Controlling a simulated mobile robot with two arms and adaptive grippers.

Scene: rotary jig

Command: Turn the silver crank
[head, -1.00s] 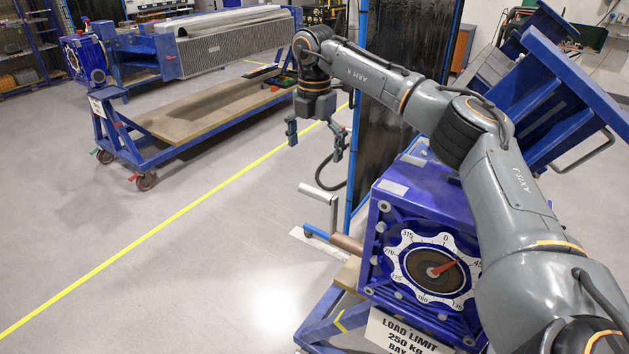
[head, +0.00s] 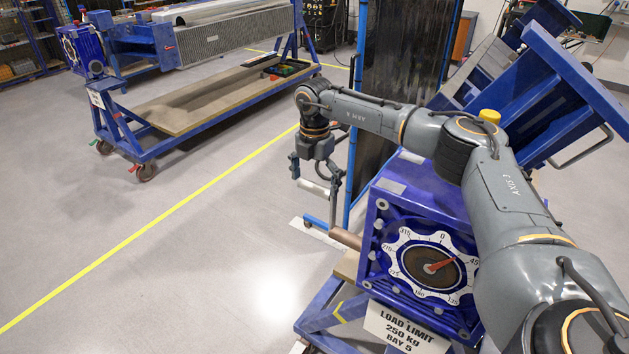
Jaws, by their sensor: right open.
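The silver crank (head: 313,188) sticks out on the left side of a blue gearbox (head: 424,190) with a round dial. Its light handle lies roughly level. My right gripper (head: 315,184) points down over the handle with its two fingers apart, one on each side of it as seen here. I cannot tell whether a finger touches the handle. The gripper and its finger hide part of the crank arm. The dial's red pointer (head: 441,265) points a little short of the 45 mark. My left gripper is not in view.
The gearbox sits on a blue stand with a load limit sign (head: 405,330). A dark curtain panel (head: 405,80) on a blue frame stands close behind my right arm. A blue trolley (head: 185,140) stands at the upper left. The floor left of the crank is clear.

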